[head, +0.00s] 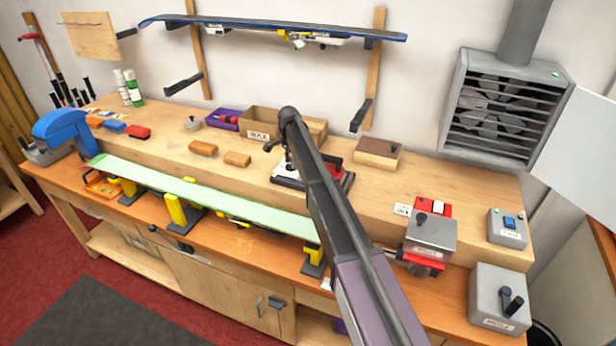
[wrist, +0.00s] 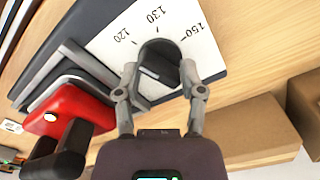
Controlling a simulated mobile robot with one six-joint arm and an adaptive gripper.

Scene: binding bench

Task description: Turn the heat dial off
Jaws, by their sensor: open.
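In the head view, the device with the white plate and red part (head: 331,160) sits on the raised bench shelf, and my arm hides the dial and most of my gripper.
The red part of the device (wrist: 72,106) with a black handle is left of my gripper in the wrist view. A cardboard box (wrist: 250,128) is at its right. In the head view, a wooden block (head: 378,152) and a WAX box (head: 259,121) stand close by.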

